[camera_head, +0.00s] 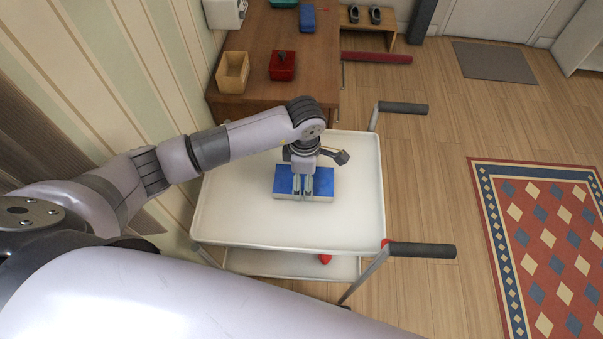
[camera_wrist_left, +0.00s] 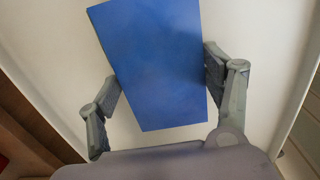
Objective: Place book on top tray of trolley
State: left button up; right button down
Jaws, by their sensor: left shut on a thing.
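The blue book (camera_head: 323,181) is at the middle of the white top tray (camera_head: 250,222) of the trolley, low over or touching its surface; I cannot tell which. My left gripper (camera_head: 303,190) reaches down over the book and is shut on it. In the left wrist view the book (camera_wrist_left: 155,62) lies between the two fingers of the left gripper (camera_wrist_left: 160,95), with the pale tray (camera_wrist_left: 262,50) behind it. My right gripper is not in view.
The trolley has dark handles (camera_head: 422,249) at its right side and a lower tray (camera_head: 290,265) with a red thing (camera_head: 325,259). A wooden table (camera_head: 270,45) with a wooden box (camera_head: 232,72) and a red box (camera_head: 283,66) stands behind. A patterned rug (camera_head: 545,240) lies right.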

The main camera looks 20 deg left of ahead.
pick_arm(q)
jog(key=shift+w+a, duration=0.1)
jog(key=shift+w, duration=0.1)
jog(key=shift+s, duration=0.1)
jog(key=shift+s+d, duration=0.2)
jog(key=o, duration=1.3)
jog(key=shift+a, duration=0.1)
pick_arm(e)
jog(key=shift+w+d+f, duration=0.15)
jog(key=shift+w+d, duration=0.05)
